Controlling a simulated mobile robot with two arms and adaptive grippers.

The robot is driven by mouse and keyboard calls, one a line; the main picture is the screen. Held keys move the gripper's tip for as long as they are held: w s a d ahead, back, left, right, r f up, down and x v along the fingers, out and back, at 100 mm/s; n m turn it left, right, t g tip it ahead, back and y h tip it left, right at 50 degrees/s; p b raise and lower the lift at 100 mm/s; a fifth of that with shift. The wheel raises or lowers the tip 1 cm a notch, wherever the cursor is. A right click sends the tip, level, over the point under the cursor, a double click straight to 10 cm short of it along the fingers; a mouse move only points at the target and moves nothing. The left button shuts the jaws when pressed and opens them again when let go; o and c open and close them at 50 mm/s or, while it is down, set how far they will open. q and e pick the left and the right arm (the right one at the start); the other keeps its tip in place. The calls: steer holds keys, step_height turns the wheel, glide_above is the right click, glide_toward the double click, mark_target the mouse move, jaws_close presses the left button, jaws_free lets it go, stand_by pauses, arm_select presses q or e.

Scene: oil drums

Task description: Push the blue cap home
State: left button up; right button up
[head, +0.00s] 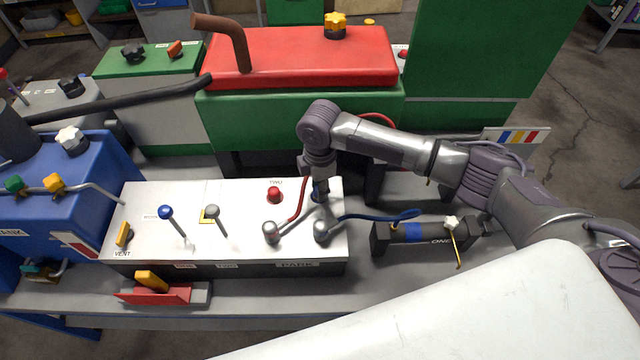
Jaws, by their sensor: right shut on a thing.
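My right gripper (320,192) points down at the back right part of the white panel (140,210). Its fingers are shut on a small, dark bluish piece. The fingers hide most of this piece, so I cannot tell for certain whether it is the blue cap or how far it is seated. A blue round-topped lever (165,211) stands on the panel's left part, away from the gripper. A silver fitting with a blue hose (370,215) lies just in front of the gripper. A similar silver fitting (270,232) has a red hose. My left gripper is out of view.
A red knob (274,195) and a grey-topped lever (212,212) stand on the panel. A dark cylinder with a blue band (414,232) lies to the right. A blue tank (70,180) stands left, and a red-topped green tank (300,55) behind.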

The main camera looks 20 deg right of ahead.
steer(key=o, duration=0.8)
steer(key=shift+f, duration=0.1)
steer(key=shift+o, duration=0.2)
step_height(320, 180, up, 12)
